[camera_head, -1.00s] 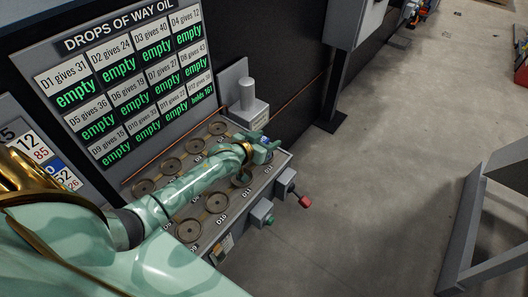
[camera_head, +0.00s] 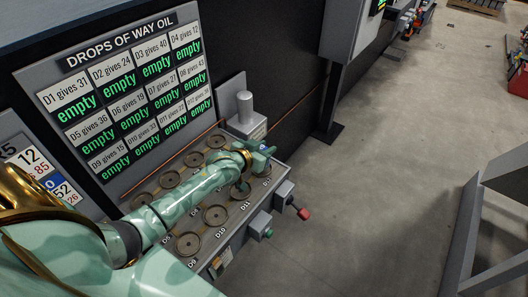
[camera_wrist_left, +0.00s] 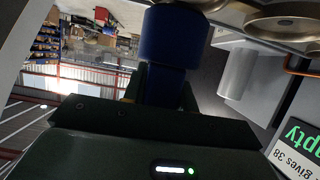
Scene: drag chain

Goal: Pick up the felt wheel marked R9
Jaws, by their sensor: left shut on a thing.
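No felt wheel marked R9 can be made out in either view. My left gripper (camera_head: 264,148) is over the far right end of the grey bench with round dishes. In the left wrist view it is shut on a blue, rounded piece (camera_wrist_left: 168,38). I cannot tell whether the piece is loose or fixed to the bench. No marking shows on it. My right gripper is not in view.
A board headed "Drops of way oil" (camera_head: 128,60) stands behind the bench (camera_head: 205,243). Several round dishes (camera_head: 188,243) sit on the bench. A grey post (camera_head: 245,105) stands at its far end. A red-knobbed lever (camera_head: 302,213) sticks out in front. Open floor lies right.

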